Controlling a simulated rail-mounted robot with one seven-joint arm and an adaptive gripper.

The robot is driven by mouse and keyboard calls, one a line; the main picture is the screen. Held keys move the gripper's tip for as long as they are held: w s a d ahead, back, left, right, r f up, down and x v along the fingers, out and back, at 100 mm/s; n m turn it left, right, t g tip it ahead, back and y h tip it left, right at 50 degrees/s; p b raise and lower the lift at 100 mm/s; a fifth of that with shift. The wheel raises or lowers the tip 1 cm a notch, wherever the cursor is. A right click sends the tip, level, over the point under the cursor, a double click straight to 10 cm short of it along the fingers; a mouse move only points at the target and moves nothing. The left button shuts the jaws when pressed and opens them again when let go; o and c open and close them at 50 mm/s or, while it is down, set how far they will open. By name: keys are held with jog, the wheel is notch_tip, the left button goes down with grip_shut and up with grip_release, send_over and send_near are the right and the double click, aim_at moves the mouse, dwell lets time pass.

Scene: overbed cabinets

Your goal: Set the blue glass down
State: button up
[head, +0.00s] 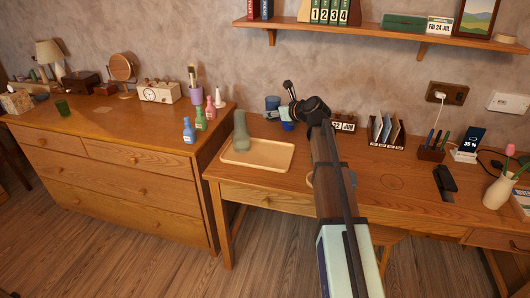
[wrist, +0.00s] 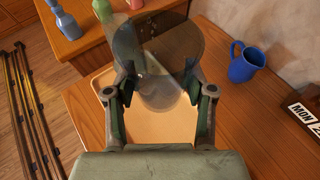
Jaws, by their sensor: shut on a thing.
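The blue glass shows in the wrist view as a smoky, see-through tumbler (wrist: 158,65), held between the fingers of my gripper (wrist: 158,92). In the head view my gripper (head: 291,112) is over the desk, by the tray's back right corner. A wooden tray (head: 283,160) lies on the desk and shows below the glass in the wrist view (wrist: 155,128). I cannot tell whether the glass base touches anything.
A blue mug (head: 272,103) stands behind the tray; it also shows in the wrist view (wrist: 246,63). A grey-green shape (head: 258,152) shows over the tray. A calendar (head: 343,124) and a letter rack (head: 386,130) stand to the right. Bottles (head: 189,131) stand on the left dresser.

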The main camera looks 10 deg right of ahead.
aim_at(273, 157)
notch_tip(273, 157, down, 17)
jog(key=shift+f+b, duration=0.15)
jog(key=shift+b, duration=0.55)
jog(key=shift+f, duration=0.15)
jog(key=o, duration=1.3)
jog(key=shift+r, duration=0.25)
jog(key=v, duration=1.2)
jog(key=shift+f, duration=0.1)
